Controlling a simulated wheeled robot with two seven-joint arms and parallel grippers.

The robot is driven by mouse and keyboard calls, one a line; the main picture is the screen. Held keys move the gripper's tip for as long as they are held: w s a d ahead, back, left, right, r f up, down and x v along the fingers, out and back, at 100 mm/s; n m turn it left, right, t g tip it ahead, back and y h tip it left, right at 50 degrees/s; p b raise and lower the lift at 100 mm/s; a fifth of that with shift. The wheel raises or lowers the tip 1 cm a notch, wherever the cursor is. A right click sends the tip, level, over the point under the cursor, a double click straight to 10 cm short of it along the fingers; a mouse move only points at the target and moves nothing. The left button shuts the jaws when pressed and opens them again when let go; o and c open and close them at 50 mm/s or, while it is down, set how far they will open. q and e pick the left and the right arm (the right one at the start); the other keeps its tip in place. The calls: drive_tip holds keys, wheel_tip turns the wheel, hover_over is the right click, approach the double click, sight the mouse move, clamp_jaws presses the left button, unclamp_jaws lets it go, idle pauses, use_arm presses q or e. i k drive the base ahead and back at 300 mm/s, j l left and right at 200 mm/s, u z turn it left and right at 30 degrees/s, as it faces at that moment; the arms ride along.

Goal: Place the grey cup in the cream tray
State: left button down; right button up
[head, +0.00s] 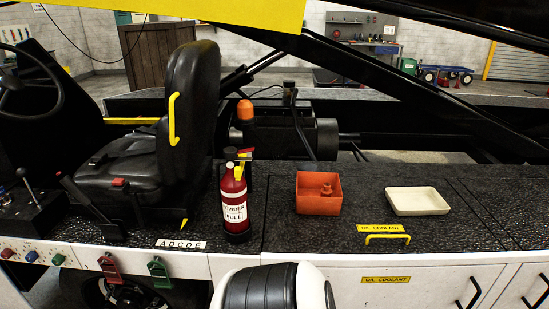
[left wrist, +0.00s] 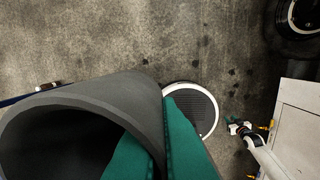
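The cream tray (head: 417,201) lies on the black textured deck at the right in the head view. It looks empty. The grey cup (left wrist: 90,98) fills the lower left of the left wrist view, its open mouth facing the camera. My left gripper (left wrist: 160,150) has one green finger inside the cup's mouth and the other outside, with the cup wall pinched between them. Neither the cup nor my left gripper shows in the head view. What seems to be my right gripper (left wrist: 236,124) is small at the right of the left wrist view; its fingers are unclear.
An orange bin (head: 318,197) with an orange item inside stands left of the tray. A red fire extinguisher (head: 235,200) and a black seat (head: 165,145) are further left. A yellow handle (head: 387,237) is at the deck's front edge. Deck between bin and tray is clear.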

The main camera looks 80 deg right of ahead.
sight(403, 204)
drive_tip(key=z, duration=0.45)
drive_tip(key=l+z, duration=0.15)
drive_tip(key=z, duration=0.3)
drive_tip(key=k+l+z, duration=0.1)
drive_tip(key=z, duration=0.35)
drive_tip(key=l+z, duration=0.1)
drive_tip(key=z, duration=0.3)
drive_tip(key=l+z, duration=0.1)
drive_tip(key=z, duration=0.35)
drive_tip(key=i+l+z, duration=0.1)
drive_tip(key=l+z, duration=0.3)
drive_tip(key=i+l+z, duration=0.15)
drive_tip(key=l+z, duration=0.2)
drive_tip(key=i+l+z, duration=0.15)
drive_tip(key=z, duration=0.25)
drive_tip(key=i+l+z, duration=0.2)
drive_tip(key=z, duration=0.15)
drive_tip(key=i+l, duration=0.45)
drive_tip(key=i+z, duration=0.05)
